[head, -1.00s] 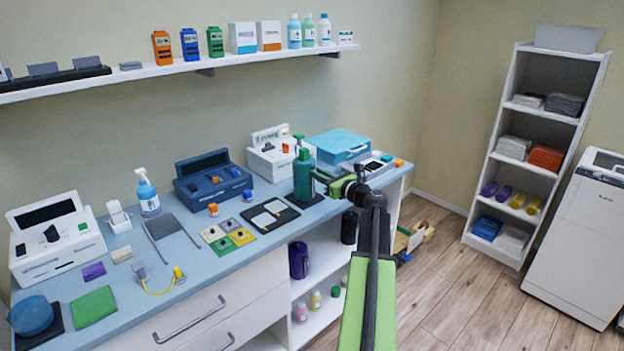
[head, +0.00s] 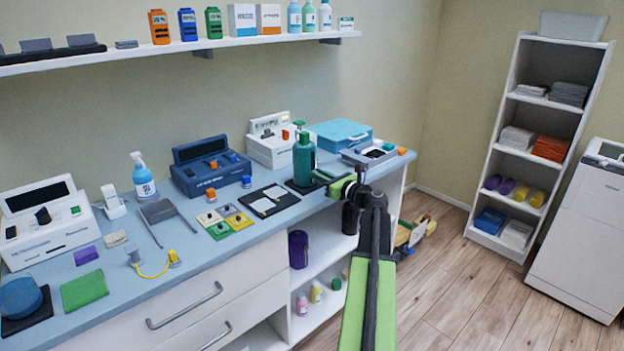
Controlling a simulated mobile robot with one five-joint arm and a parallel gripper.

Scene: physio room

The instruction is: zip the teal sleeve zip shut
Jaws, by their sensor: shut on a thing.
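My gripper (head: 326,178) reaches over the right part of the counter, at the end of my green and black arm. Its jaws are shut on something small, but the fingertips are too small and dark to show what. A teal pump bottle (head: 304,160) stands upright on a dark mat just left of and behind the jaws. A flat teal-blue case (head: 342,134) lies at the back right of the counter. I cannot make out which thing is the teal sleeve, nor a zip, its slider or how far it is closed.
Open shelves (head: 328,255) are below. A wall shelf (head: 200,47) runs above.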

